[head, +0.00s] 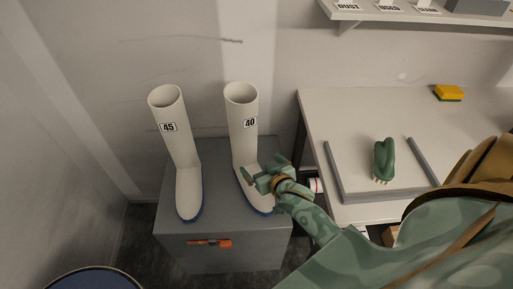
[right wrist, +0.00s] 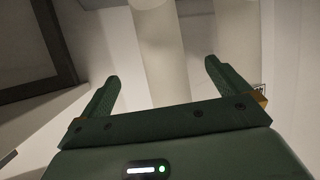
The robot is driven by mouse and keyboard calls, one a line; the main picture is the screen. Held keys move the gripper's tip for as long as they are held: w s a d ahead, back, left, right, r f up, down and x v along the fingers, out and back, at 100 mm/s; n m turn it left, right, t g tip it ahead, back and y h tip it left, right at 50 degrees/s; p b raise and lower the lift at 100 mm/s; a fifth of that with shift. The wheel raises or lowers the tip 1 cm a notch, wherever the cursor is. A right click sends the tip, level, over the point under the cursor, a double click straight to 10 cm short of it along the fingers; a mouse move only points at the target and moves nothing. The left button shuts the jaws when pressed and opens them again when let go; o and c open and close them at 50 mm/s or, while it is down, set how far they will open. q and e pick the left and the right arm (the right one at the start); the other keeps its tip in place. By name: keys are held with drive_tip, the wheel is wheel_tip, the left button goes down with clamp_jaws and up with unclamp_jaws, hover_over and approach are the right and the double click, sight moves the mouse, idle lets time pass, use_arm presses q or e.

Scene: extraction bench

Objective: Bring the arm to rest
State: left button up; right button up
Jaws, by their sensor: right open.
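My right gripper (head: 259,172) is open and empty, in front of the foot of the white boot marked 40 (head: 242,115). I cannot tell whether it touches that boot. In the right wrist view, my right gripper (right wrist: 160,78) has its two green fingers spread wide, with nothing held between them. Pale upright shapes, probably the boots, show beyond the fingers. My left gripper is not in view.
A white boot marked 45 (head: 174,130) stands left of the other on a grey box (head: 225,222) with an orange latch. A white bench (head: 330,112) at right carries a green object (head: 384,160) and a yellow sponge (head: 448,92). A shelf (head: 420,15) hangs above.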

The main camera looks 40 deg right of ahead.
drive_tip(key=shift+v, duration=1.1)
drive_tip(key=s+f, duration=0.1)
drive_tip(key=f, duration=0.2)
drive_tip(key=s+a+f+n+g, duration=0.1)
drive_tip(key=f, duration=0.2)
drive_tip(key=s+f+n+g+p, duration=0.1)
drive_tip(key=s+f, duration=0.1)
drive_tip(key=f, duration=0.1)
drive_tip(key=shift+a+y, duration=0.3)
drive_tip(key=shift+y, duration=0.1)
drive_tip(key=s+a+f+n+g+y+p, duration=0.1)
drive_tip(key=s+a+f+n+g+p, duration=0.2)
drive_tip(key=s+f, duration=0.65)
drive_tip(key=s+f+g+p, duration=0.2)
drive_tip(key=s+g+p, duration=0.1)
drive_tip(key=s, duration=1)
drive_tip(key=s+a+f+g+p, duration=0.1)
drive_tip(key=s+g+p, duration=0.2)
drive_tip(key=s, duration=1.1)
drive_tip(key=shift+s+f+g+p, duration=0.2)
drive_tip(key=shift+f+g+p, duration=0.15)
drive_tip(key=shift+g, duration=0.25)
drive_tip(key=shift+a, duration=0.15)
